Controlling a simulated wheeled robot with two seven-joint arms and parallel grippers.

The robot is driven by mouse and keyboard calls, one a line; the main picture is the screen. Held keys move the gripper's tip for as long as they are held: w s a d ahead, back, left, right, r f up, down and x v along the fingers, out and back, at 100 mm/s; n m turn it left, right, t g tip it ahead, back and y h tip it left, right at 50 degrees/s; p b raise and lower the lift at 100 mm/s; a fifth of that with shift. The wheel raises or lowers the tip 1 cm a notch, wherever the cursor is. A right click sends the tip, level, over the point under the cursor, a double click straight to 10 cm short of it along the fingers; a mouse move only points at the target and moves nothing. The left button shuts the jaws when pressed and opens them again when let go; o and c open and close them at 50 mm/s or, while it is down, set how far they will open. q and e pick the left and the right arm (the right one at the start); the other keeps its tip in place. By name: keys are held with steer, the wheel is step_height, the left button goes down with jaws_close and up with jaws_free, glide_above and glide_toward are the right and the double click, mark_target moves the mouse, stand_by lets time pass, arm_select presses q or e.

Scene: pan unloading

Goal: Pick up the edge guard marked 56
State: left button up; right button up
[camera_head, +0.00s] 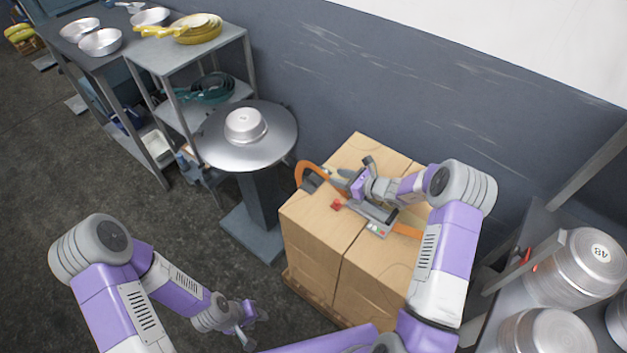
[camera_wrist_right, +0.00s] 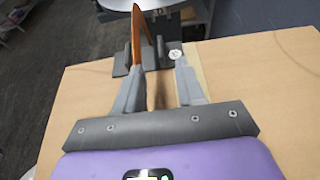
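A dark grey edge guard (camera_wrist_right: 186,60) with a round white label lies at the far edge of the boxes in the right wrist view; its number is too small to read. An orange strap (camera_wrist_right: 137,38) arches up beside it and also shows in the head view (camera_head: 304,167). My right gripper (camera_wrist_right: 158,66) is open above the box top, its fingertips near the guard and strap. In the head view my right gripper (camera_head: 356,184) partly covers that spot. My left gripper (camera_head: 257,328) hangs low over the floor, apparently open and empty.
A strapping tool (camera_head: 371,217) with a red knob sits on the cardboard boxes (camera_head: 318,218). A round pedestal (camera_head: 218,146) bears an upturned pan (camera_head: 245,125). Shelves with pans (camera_head: 190,66) stand at left; large pots (camera_head: 577,266) stand at right.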

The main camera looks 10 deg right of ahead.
mark_target(321, 171)
steer(key=b+x, duration=0.1)
steer(key=x, duration=0.6)
steer(key=shift+w+r, duration=0.15)
jaws_close()
